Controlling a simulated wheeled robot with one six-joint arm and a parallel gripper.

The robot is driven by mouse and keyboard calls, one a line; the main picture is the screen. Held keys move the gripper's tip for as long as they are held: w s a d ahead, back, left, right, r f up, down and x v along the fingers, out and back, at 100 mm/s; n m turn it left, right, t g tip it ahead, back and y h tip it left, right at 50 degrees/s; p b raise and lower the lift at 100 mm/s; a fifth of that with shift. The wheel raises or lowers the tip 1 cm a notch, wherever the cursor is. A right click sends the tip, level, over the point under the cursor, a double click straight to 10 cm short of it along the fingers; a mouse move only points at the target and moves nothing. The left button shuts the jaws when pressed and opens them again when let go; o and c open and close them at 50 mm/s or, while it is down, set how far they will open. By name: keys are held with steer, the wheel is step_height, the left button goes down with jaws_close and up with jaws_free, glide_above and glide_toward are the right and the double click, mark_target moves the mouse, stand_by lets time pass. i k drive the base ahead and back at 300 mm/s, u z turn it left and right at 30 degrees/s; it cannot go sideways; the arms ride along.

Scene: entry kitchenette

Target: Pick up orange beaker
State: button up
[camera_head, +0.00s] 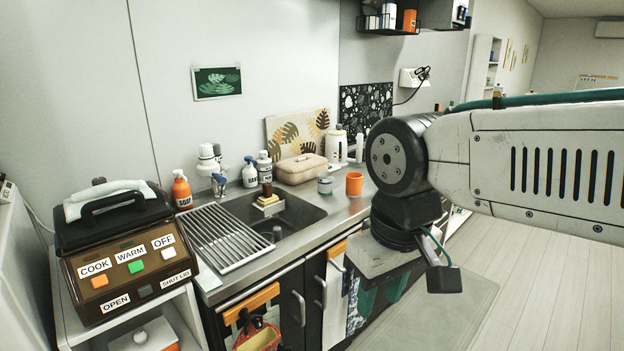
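The orange beaker (354,184) is a small, open-topped orange cup. It stands upright on the grey counter (325,205), right of the sink and close to a clear glass jar (325,183). Part of my arm is in view on the right, with its dark joint just right of the beaker in the picture.
A beige box (300,168) and a white kettle (336,144) stand behind the beaker. The sink (288,216) has a drying rack (226,237) on its left. A brown cooker (125,250) stands at the left. Open floor (545,280) lies to the right.

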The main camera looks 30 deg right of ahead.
mark_target(354, 185)
steer(key=z, duration=0.8)
steer(key=i, duration=1)
steer(key=z, duration=0.8)
steer(key=i, duration=0.35)
steer(key=z, duration=0.15)
